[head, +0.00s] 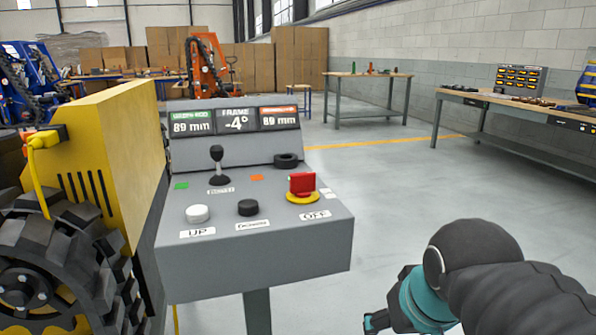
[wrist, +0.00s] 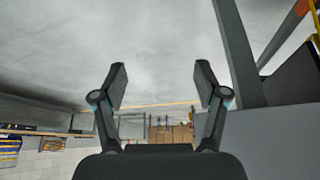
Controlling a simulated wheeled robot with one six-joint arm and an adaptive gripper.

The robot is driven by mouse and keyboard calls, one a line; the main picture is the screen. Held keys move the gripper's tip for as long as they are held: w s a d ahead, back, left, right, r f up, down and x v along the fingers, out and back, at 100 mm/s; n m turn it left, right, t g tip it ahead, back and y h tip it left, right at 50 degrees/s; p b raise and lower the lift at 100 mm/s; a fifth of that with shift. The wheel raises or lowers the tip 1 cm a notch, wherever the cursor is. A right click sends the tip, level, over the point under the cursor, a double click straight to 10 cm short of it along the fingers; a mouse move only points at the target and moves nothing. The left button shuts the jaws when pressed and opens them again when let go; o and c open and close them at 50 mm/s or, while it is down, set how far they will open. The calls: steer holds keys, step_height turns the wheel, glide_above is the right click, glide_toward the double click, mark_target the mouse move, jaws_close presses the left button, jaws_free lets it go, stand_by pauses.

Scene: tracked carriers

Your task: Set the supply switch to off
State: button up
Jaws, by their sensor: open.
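The supply switch (head: 302,186) is a red handle on a yellow round base, at the right of the grey control panel (head: 300,246) in the head view. A label reading "OFF" lies in front of it. The red handle stands upright; I cannot tell its exact setting. My gripper (wrist: 160,88) is open and empty in the wrist view, its two dark fingers apart. In the head view my arm is at the lower right, to the right of the panel and apart from it. The fingertips are mostly hidden there.
The panel also bears a black joystick (head: 217,166), a white button (head: 198,213), a black button (head: 248,207) and a black knob (head: 286,160). A display (head: 235,121) stands behind. A yellow tracked carrier (head: 105,150) is close on the left. The floor right of the panel is clear.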

steer(key=shift+n+y, duration=0.3)
steer(key=shift+n, duration=0.4)
steer(key=w+a+r, duration=0.2)
steer(key=w+r, duration=0.1)
steer(key=r, duration=0.2)
steer(key=w+a+r, duration=0.1)
steer(key=w+r, duration=0.1)
steer(key=r, duration=0.4)
steer(key=w+a+r, duration=0.2)
steer(key=w+r, duration=0.1)
steer(key=r, duration=0.3)
steer(key=shift+w+a+r, duration=0.15)
steer(key=shift+w+a, duration=0.15)
steer(key=shift+w, duration=0.05)
steer(key=n+g+b, duration=0.1)
glide_toward(303, 173)
steer(key=b+x, duration=0.4)
steer(key=x, duration=0.6)
steer(key=shift+f, duration=0.25)
steer(key=c, duration=1.2)
steer(key=shift+o, duration=0.2)
